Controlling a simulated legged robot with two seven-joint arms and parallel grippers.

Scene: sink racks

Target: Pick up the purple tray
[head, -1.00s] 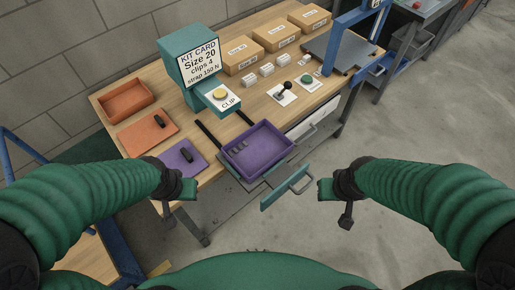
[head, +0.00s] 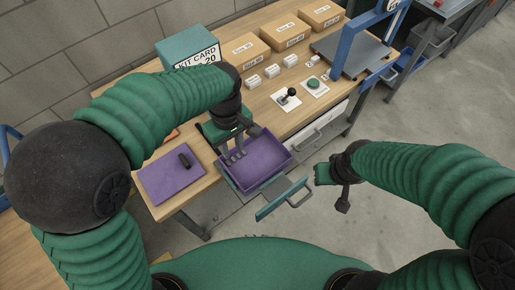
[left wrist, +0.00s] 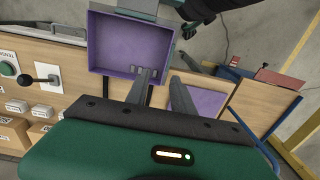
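The purple tray (head: 274,174) sits at the front edge of the bench, above a pulled-out drawer. The open tray also shows in the left wrist view (left wrist: 128,36), with a few small grey pieces inside along its near wall. My left gripper (head: 232,157) is over the tray's left end, pointing down. Its fingers (left wrist: 162,76) are spread apart; one overlaps the tray's wall in the wrist view and the other lies outside the tray. I cannot tell whether they touch it. My right gripper (head: 333,184) hangs right of the drawer, apart from the tray; its finger gap is unclear.
A purple lid (head: 165,185) with a black handle lies left of the tray. The drawer front (head: 280,198) with its handle sticks out before the tray. A teal kit-card box (head: 188,48), cardboard boxes (head: 280,33) and a black-knobbed lever (head: 289,96) stand behind. Open floor lies right.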

